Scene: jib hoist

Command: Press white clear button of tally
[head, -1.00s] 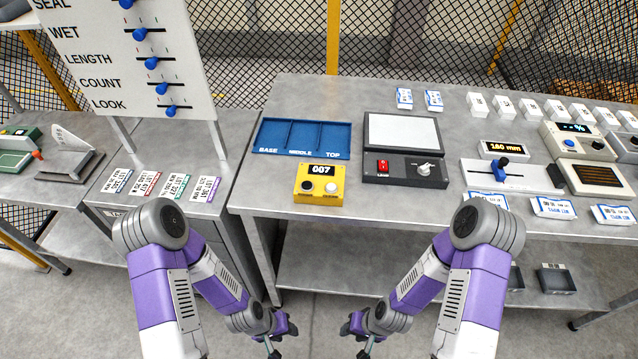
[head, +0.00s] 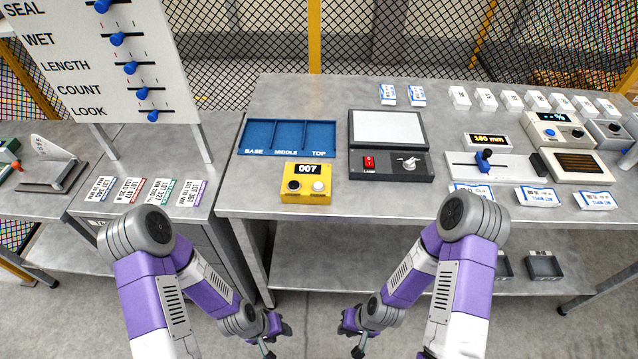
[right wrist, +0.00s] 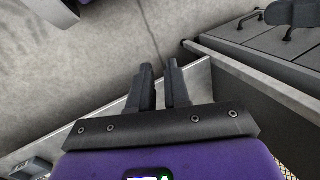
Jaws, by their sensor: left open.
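The tally (head: 306,196) is a yellow box near the front edge of the grey bench, with a dark display reading 007. Its black button (head: 293,186) is on the left and its white button (head: 318,187) is on the right. My left gripper (head: 277,340) is open and empty, low in front of the bench and below the tally. My right gripper (head: 351,340) is also low in front of the bench, apart from the tally. The right wrist view shows its two fingers (right wrist: 162,85) with a gap and nothing between them. The tally is not in that view.
Behind the tally is a blue tray (head: 288,151) marked BASE, MIDDLE, TOP. To its right is a dark lamp box (head: 390,174) with a red switch. A slider unit (head: 490,168) is further right. A label board (head: 95,60) stands left. Free floor lies before the bench.

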